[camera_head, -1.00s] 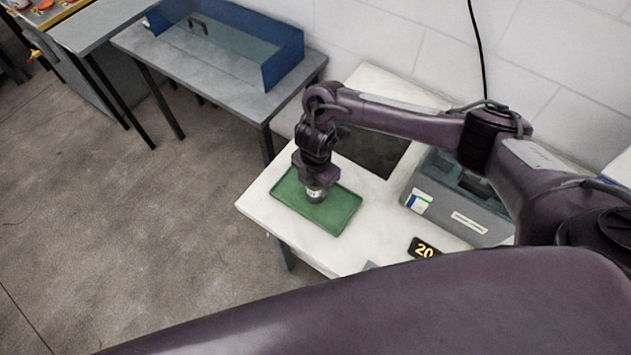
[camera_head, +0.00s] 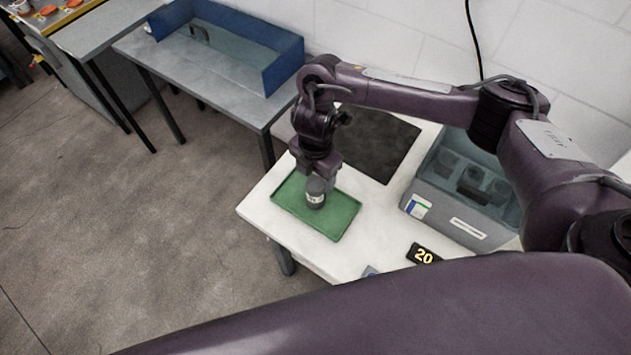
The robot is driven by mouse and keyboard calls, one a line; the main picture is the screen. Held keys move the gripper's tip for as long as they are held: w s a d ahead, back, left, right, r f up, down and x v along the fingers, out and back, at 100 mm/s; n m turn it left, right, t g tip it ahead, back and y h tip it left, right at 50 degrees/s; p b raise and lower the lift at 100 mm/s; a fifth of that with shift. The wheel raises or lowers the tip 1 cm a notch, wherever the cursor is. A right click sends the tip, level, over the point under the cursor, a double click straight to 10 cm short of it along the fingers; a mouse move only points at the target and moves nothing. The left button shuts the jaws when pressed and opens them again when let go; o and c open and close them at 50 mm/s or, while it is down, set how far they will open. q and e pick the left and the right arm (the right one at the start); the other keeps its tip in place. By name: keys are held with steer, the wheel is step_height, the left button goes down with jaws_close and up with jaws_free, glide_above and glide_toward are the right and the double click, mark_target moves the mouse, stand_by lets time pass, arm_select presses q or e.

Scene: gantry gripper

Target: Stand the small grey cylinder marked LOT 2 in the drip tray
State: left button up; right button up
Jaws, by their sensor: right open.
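The green drip tray (camera_head: 345,217) lies on the white table. A small grey cylinder (camera_head: 315,198) with a pale label stands upright in it, near the tray's middle; the label's writing is too small to read. My right gripper (camera_head: 320,178) points down from above, its open jaws at the top of the cylinder. Whether the fingers still touch it I cannot tell. My left gripper is out of view.
A grey box (camera_head: 455,213) with dark round shapes inside stands right of the tray. A dark mat (camera_head: 378,145) lies behind it, and a black "20" plate (camera_head: 424,254) in front. A blue-walled bin (camera_head: 285,65) stands on the grey table.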

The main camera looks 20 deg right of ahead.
steer(key=shift+r, duration=2.4)
